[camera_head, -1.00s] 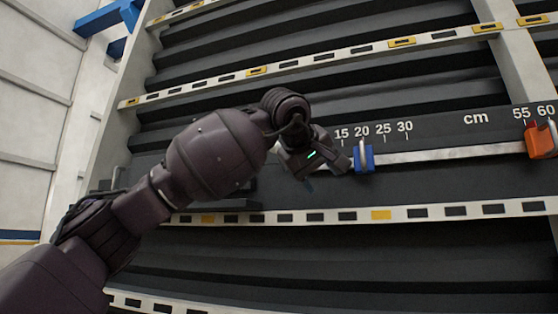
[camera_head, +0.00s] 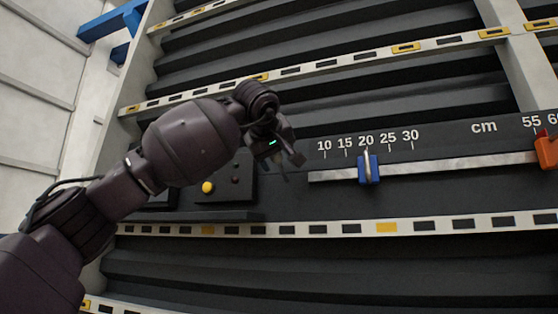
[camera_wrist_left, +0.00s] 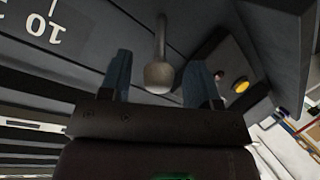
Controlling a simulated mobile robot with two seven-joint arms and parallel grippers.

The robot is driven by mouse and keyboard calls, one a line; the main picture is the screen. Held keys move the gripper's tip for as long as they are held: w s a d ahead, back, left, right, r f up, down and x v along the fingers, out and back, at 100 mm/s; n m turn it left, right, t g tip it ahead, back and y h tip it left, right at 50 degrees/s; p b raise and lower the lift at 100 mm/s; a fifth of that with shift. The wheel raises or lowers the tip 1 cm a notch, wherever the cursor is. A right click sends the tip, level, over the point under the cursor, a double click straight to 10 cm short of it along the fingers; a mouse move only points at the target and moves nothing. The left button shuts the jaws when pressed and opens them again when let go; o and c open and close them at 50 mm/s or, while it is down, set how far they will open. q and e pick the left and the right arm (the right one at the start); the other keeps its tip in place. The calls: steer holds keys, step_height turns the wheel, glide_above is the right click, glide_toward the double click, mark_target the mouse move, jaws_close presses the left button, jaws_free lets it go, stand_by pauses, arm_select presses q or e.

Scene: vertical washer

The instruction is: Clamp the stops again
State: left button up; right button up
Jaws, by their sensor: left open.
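The blue stop (camera_head: 369,172) sits on the pale rail (camera_head: 460,164) near the 20 mark, with a silver lever standing up on it. The orange stop (camera_head: 546,152) sits near the 55 mark, partly cut off by the right edge. My left gripper (camera_head: 290,163) is open, left of the blue stop and apart from it, just left of the 10 mark. In the left wrist view, a grey lever with a rounded end (camera_wrist_left: 159,76) shows between the two spread fingers. No contact with it can be made out. My right gripper is not in view.
A dark control box with a yellow button (camera_head: 207,187) is behind my left forearm, left of the scale. A striped strip (camera_head: 340,228) runs below the rail. A blue beam (camera_head: 112,20) is at the upper left. The space right of the blue stop is clear.

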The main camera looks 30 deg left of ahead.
mark_target(281, 167)
arm_select(q)
steer(key=shift+x, duration=1.4)
jaws_close()
